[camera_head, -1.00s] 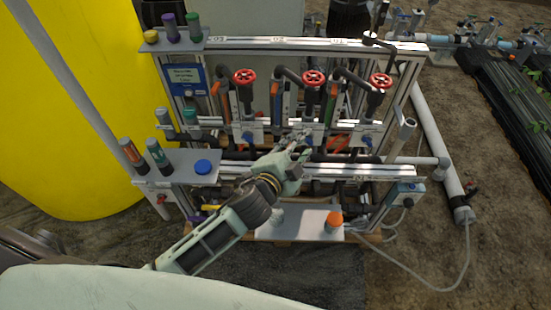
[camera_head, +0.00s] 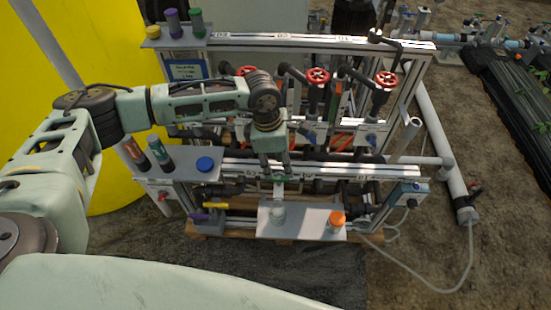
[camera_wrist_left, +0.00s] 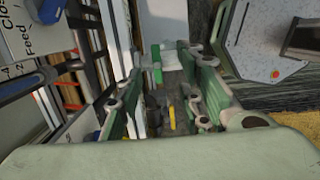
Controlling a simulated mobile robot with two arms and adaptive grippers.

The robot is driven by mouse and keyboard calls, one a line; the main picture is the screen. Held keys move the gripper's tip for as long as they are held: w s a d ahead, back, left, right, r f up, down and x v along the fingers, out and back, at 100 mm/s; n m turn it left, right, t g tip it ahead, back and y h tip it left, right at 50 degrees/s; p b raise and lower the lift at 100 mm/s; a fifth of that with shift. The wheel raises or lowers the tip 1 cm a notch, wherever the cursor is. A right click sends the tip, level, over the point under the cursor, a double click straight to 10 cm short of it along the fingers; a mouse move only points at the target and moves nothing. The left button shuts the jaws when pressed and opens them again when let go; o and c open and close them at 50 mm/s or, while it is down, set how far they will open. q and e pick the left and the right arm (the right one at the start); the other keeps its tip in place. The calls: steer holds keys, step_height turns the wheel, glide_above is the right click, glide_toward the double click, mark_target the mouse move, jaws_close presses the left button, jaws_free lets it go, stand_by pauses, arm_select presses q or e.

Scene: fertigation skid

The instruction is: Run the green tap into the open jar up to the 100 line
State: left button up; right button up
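The green tap (camera_head: 284,179) sits at the front of the skid's lower rail in the head view. A small green part (camera_wrist_left: 156,64), likely its handle, shows between the finger pads in the left wrist view. My left gripper (camera_head: 276,168) points down just above the tap, its fingers open and apart; the left wrist view shows the gap (camera_wrist_left: 165,85). I cannot tell whether a finger touches the tap. The pale jar (camera_head: 278,215) stands uncapped on the grey tray (camera_head: 305,226), below the tap. Its line and liquid level are too small to read. My right gripper is out of view.
An orange-capped jar (camera_head: 337,220) stands on the tray to the right. Yellow (camera_head: 216,205) and purple (camera_head: 199,216) handles are to the left. Red handwheels (camera_head: 318,77) and pipes rise behind. A grey shelf (camera_head: 186,168) holds bottles and a blue lid (camera_head: 205,164).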

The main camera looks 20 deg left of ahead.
mark_target(279, 178)
arm_select(q)
steer(key=shift+w+a, duration=0.15)
steer(key=shift+a, duration=0.4)
steer(key=shift+f, duration=0.35)
steer(key=shift+w+d+f, duration=0.1)
steer(key=shift+d+f, duration=0.05)
steer(key=shift+f, duration=1)
steer(key=shift+d+f, duration=0.15)
steer(key=shift+f, duration=1.05)
steer(key=shift+w+d+f, duration=0.1)
steer(key=shift+d+f, duration=0.05)
steer(key=shift+f, duration=1)
jaws_close()
